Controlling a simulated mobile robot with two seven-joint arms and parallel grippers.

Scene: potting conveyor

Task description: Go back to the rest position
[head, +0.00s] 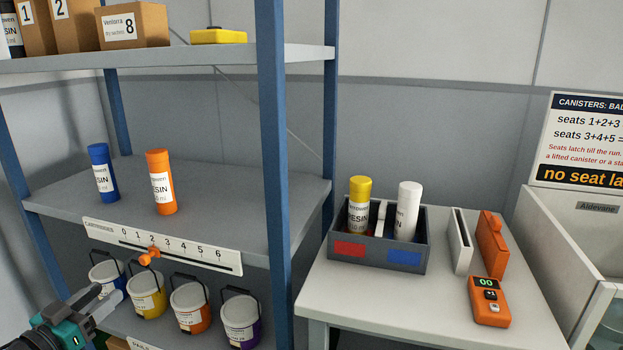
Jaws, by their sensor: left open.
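My left gripper (97,303) is at the lower left of the head view, in front of the lower shelf with the pails. It is open, and I see nothing between its fingers. A blue pail (107,278) is just behind it, partly hidden; I cannot tell whether they touch. My right gripper is not in view.
A shelf rack with blue posts (273,170) holds a blue canister (102,172), an orange canister (160,181) and several pails. On the white table (425,305) at right, a grey crate (378,257) holds yellow and white canisters beside an orange handheld device (488,301).

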